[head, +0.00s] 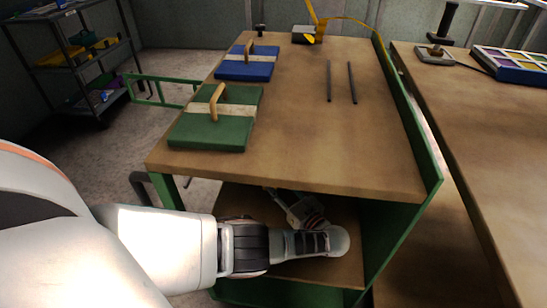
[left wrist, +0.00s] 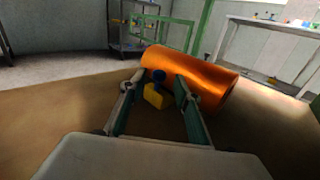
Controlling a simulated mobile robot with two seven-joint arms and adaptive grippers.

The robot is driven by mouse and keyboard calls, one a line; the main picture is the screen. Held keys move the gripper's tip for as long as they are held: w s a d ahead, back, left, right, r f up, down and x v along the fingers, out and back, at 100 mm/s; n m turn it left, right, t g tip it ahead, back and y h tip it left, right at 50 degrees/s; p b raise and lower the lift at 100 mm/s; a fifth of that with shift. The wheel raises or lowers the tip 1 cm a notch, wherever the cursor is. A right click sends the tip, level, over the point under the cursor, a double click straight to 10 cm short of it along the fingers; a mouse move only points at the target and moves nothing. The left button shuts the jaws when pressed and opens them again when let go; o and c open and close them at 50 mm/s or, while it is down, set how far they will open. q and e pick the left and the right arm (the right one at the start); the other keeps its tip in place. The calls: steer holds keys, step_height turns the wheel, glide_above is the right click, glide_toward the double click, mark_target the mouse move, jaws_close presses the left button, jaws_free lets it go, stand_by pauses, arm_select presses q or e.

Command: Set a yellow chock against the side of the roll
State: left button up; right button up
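I cannot tell whether chock and roll touch. My left gripper (left wrist: 158,82) is open, with its two fingers on either side of the chock and a gap visible at each side. In the head view my left arm reaches under the table top to the lower shelf (head: 348,270). The chock and roll are hidden there. My right gripper is not in view.
The table top (head: 300,150) overhangs the shelf, and a green side panel (head: 405,200) closes its right side. A green die (head: 190,131), a blue die (head: 245,70) and two dark rods (head: 329,82) lie on top. A second table (head: 500,150) stands at right.

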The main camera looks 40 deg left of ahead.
arm_select(q)
steer(key=shift+v, duration=2.55)
